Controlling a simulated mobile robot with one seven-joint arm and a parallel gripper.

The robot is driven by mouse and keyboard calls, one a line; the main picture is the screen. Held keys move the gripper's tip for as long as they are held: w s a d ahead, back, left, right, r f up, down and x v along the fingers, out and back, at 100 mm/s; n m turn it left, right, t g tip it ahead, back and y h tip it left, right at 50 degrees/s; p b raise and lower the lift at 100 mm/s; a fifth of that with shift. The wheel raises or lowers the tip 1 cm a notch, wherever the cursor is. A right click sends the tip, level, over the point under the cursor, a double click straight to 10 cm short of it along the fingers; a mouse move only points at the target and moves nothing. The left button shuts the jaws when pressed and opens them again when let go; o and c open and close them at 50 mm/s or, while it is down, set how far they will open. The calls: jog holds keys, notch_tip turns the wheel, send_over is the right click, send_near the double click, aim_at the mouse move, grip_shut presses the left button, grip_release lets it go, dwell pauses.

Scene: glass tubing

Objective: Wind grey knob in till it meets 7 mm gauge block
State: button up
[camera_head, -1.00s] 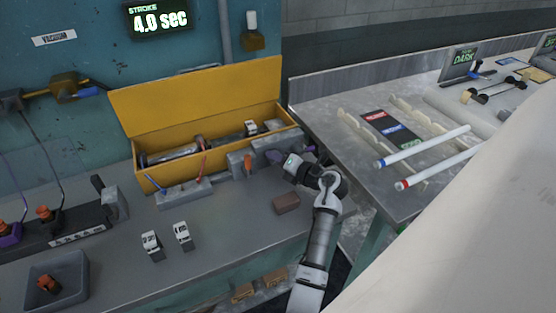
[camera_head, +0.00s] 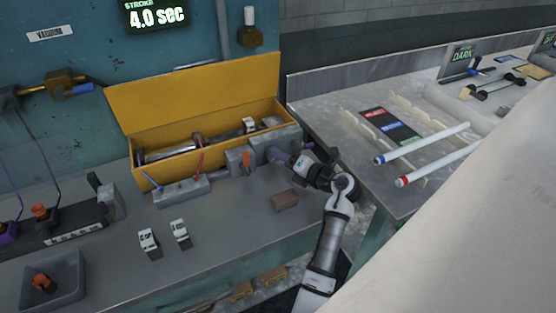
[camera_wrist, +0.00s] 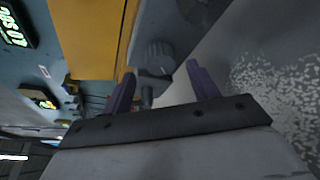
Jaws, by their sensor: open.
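My gripper (camera_wrist: 160,78) is open, with purple fingers. In the wrist view a ribbed grey knob (camera_wrist: 158,55) shows between and just beyond its fingertips; I see no contact. In the head view my gripper (camera_head: 294,150) is at the right end of the grey fixture (camera_head: 238,160) in front of the yellow box, and the knob is hard to make out there. Two small white-faced blocks (camera_head: 148,239) (camera_head: 180,231) stand on the bench to the left. Another white-faced block (camera_head: 250,124) shows at the box. Their markings are too small to read, so I cannot tell which is 7 mm.
The open yellow box (camera_head: 150,178) stands behind the fixture. A brown block (camera_head: 285,201) lies on the bench near my arm. A grey tray (camera_head: 55,284) holds an orange-topped part at front left. A metal table (camera_head: 350,165) with rods is at right. The front middle bench is clear.

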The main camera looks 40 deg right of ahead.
jog(key=b+v, duration=0.2)
jog(key=v, duration=0.6)
jog(key=shift+s+f, duration=0.1)
jog(key=shift+s, duration=0.25)
jog(key=shift+s+r, duration=0.25)
jog(key=shift+s, duration=0.3)
